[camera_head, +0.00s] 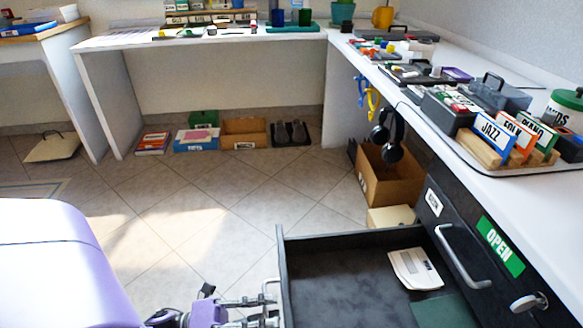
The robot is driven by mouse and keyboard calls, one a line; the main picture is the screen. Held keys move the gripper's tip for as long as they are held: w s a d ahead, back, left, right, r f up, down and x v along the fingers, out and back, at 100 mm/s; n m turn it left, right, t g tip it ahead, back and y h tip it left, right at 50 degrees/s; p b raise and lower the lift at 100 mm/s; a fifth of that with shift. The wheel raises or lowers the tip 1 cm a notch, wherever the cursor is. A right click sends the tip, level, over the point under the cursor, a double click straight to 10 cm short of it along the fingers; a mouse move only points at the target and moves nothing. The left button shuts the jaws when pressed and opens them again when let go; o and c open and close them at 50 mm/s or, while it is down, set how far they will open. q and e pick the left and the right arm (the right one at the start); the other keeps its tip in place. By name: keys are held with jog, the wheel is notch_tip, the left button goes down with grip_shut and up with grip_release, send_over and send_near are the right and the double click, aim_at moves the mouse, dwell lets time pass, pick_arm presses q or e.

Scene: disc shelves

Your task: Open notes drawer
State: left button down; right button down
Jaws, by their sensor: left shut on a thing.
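A black drawer (345,270) stands pulled out from the dark cabinet under the right-hand counter, its inside facing up. A white paper pad (415,269) and a dark green flat item (446,312) lie in it. Its front panel is at its left, seen nearly edge-on, so no label on it shows. My left gripper (266,306) is at the bottom of the picture, against the outside of that front, shut on the drawer's metal handle (270,284). The bottom edge cuts off part of the gripper. My right gripper is out of view.
A cardboard box (390,181) stands on the floor beyond the drawer. The tiled floor (200,220) left of the drawer is clear.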

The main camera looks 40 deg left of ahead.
pick_arm(q)
jog(key=shift+s, duration=0.1)
jog(key=c, duration=1.8)
grip_release()
jog(key=shift+c, duration=0.2)
jog(key=shift+a, duration=0.1)
jog(key=v, duration=1.2)
